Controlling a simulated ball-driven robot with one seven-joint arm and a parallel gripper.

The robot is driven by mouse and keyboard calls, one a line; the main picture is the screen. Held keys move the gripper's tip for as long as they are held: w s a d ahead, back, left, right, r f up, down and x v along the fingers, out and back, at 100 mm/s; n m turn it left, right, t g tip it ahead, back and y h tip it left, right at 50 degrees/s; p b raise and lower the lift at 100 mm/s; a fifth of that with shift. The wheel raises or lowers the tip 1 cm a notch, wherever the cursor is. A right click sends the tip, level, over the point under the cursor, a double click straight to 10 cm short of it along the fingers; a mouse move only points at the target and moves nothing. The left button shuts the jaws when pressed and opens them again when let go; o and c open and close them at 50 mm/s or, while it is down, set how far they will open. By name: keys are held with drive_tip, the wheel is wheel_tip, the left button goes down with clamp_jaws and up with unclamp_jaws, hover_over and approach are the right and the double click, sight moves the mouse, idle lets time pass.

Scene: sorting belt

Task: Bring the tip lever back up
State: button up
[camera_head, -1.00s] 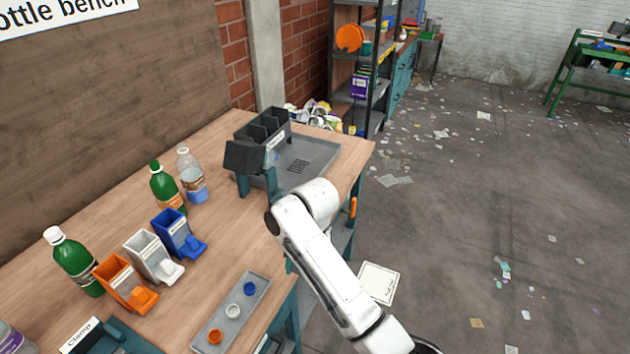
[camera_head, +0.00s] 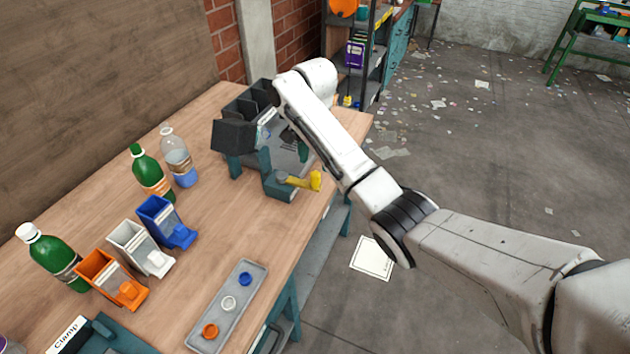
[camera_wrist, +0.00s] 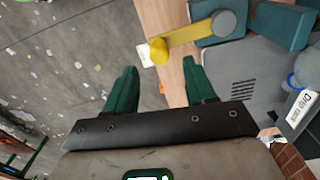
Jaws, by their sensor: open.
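The tip lever is a yellow bar with a bright yellow end (camera_head: 302,181). It lies roughly level, sticking out from a teal block (camera_head: 279,188) toward the bench's front edge. The dark tipping cradle (camera_head: 233,136) stands on teal posts beside it. In the wrist view the lever (camera_wrist: 185,38) runs from a grey round pivot to its yellow knob, just beyond my fingertips. My gripper (camera_wrist: 160,78) is open and empty, with two green fingers apart; the knob is ahead of the gap, not between them. In the head view my arm mostly hides the gripper.
A grey drip tray (camera_wrist: 239,66) and black divided rack (camera_head: 248,103) are behind the lever. Green and clear bottles, colored bins (camera_head: 113,281) and a cap tray (camera_head: 229,305) occupy the bench's left and front. Open floor lies right of the bench.

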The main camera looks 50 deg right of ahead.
sight(315, 174)
wheel_tip(315, 174, down, 7)
drive_tip(key=shift+r, duration=0.2)
drive_tip(key=shift+c, duration=0.4)
drive_tip(key=shift+s, duration=0.1)
clamp_jaws()
